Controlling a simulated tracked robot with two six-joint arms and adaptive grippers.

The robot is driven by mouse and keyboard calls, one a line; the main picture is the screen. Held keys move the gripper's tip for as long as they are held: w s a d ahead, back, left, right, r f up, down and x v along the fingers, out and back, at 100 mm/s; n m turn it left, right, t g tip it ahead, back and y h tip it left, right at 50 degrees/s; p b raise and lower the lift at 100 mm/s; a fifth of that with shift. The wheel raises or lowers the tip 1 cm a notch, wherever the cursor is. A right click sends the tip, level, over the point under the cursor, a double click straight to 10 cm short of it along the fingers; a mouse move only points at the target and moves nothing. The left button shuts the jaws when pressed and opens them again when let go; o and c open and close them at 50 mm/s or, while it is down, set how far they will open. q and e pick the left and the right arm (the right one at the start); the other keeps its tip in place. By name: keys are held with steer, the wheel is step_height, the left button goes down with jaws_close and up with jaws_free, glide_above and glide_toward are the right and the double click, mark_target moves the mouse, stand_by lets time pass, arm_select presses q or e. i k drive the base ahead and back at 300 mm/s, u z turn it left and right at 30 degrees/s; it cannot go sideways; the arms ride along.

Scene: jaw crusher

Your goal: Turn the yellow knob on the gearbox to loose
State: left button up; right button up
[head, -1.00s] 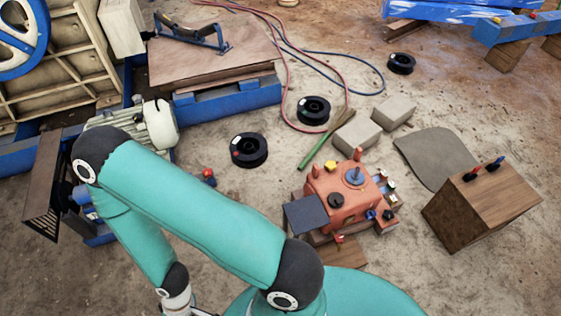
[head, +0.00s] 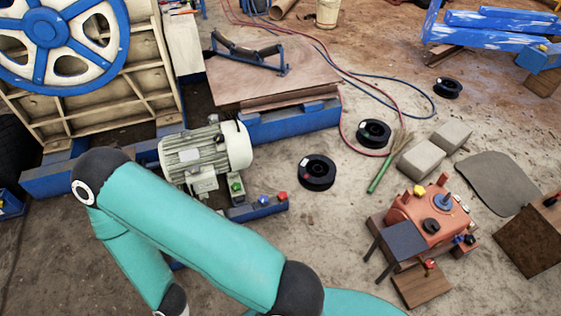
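Whether the yellow knob is tight or loose cannot be told. A teal arm of mine crosses the lower left, well apart from the gearbox. Its wrist runs off the bottom edge, so its gripper is out of view. My other gripper is out of view too.
A grey motor (head: 205,152) and a blue bar with coloured knobs (head: 258,208) stand left of the gearbox. Grey blocks (head: 420,160), a black spool (head: 316,172) and a green-handled brush (head: 380,175) lie behind it. A wooden block (head: 530,240) stands at right.

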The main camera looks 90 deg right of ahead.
mark_target(419, 191)
steer(key=u, duration=0.4)
steer(key=i, duration=0.4)
steer(key=z, duration=1.7)
steer(key=i, duration=0.2)
steer(key=z, duration=2.15)
steer(key=k, duration=0.5)
steer(key=z, duration=0.35)
steer(key=i, duration=2)
steer(key=u, duration=0.3)
